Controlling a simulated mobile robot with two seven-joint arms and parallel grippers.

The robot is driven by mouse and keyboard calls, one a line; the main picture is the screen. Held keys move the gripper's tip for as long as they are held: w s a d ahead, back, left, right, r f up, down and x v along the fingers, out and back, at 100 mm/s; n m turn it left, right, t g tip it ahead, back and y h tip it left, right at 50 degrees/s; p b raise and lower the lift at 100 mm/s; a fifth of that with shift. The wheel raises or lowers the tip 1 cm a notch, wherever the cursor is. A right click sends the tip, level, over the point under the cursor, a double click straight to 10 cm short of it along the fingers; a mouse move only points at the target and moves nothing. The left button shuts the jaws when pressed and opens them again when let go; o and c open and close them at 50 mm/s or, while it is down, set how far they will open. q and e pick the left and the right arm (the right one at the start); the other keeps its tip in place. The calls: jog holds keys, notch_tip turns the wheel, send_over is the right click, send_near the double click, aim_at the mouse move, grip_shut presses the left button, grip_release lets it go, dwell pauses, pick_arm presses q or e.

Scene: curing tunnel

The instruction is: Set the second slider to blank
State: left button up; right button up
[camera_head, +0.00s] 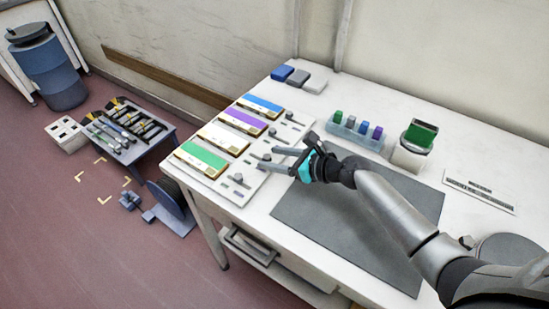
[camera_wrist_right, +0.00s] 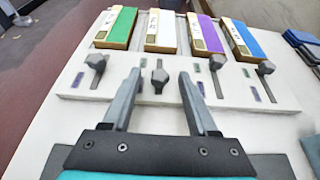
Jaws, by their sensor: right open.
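A pale panel (camera_head: 225,188) on the table carries a row of slots, each with a grey slider knob. Blocks with green (camera_wrist_right: 116,24), white (camera_wrist_right: 161,30), purple (camera_wrist_right: 206,32) and blue (camera_wrist_right: 242,38) tops stand behind the slots. In the right wrist view the second knob from the left (camera_wrist_right: 159,80) is in front of the white block. My right gripper (camera_wrist_right: 160,76) is open, with its fingers on either side of that knob; whether they touch it I cannot tell. In the head view my right gripper (camera_head: 268,159) reaches over the panel from the right. My left gripper is not in view.
A dark mat (camera_head: 330,225) lies under my right arm. A rack of coloured pieces (camera_head: 355,132) and a green-topped stand (camera_head: 411,150) are behind it. Blue and grey blocks (camera_head: 297,78) sit at the back. A low tool table (camera_head: 130,135) stands left.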

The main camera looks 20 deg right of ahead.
grip_shut()
dwell(0.5)
dwell(0.9)
